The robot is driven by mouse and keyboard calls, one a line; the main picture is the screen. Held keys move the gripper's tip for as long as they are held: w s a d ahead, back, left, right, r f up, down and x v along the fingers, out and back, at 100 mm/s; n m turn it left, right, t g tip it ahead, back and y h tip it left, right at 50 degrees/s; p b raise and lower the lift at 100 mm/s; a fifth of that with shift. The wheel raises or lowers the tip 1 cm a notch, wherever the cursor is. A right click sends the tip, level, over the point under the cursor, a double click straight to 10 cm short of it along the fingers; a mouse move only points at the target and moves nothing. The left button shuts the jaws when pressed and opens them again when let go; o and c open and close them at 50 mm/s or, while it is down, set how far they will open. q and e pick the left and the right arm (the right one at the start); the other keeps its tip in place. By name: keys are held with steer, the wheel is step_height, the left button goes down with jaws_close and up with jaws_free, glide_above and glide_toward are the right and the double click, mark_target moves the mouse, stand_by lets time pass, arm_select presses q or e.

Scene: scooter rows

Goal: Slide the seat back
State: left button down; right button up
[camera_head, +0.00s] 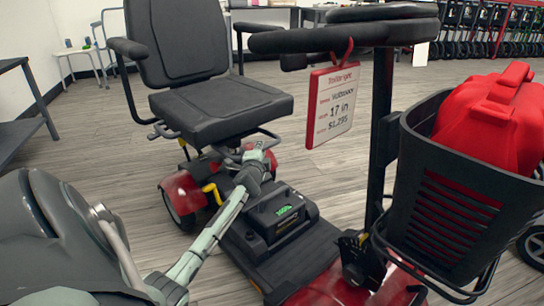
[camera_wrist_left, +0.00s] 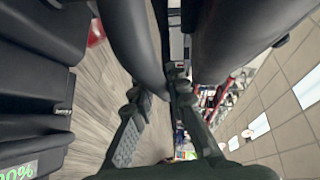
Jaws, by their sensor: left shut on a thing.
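The scooter's black seat (camera_head: 222,108) has a tall backrest (camera_head: 177,40) and faces the tiller at the right. A thin bar (camera_head: 272,137) loops out under the seat's front edge. My left gripper (camera_head: 262,152) reaches in low from the left, beneath that edge, and is shut on the bar there. In the left wrist view its fingers (camera_wrist_left: 158,92) close in around a dark curved part (camera_wrist_left: 130,45); the exact contact is hard to make out. The seat's mount is partly hidden by the gripper and seat. My right gripper is not in view.
The black battery box (camera_head: 275,215) with a green display stands on the footplate below my arm. The tiller (camera_head: 380,130) carries a price tag (camera_head: 332,103) and a basket (camera_head: 440,200) with a red case (camera_head: 495,115). Open floor lies behind the scooter.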

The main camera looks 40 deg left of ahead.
arm_select(q)
steer(key=shift+s+a, duration=0.15)
steer(key=shift+a, duration=0.1)
steer(key=c, duration=1.5)
jaws_free()
steer(key=shift+d, duration=0.1)
steer(key=shift+s+d, duration=0.2)
steer(key=v, duration=1.1)
steer(key=shift+s+r, duration=0.15)
steer(key=shift+s, duration=0.1)
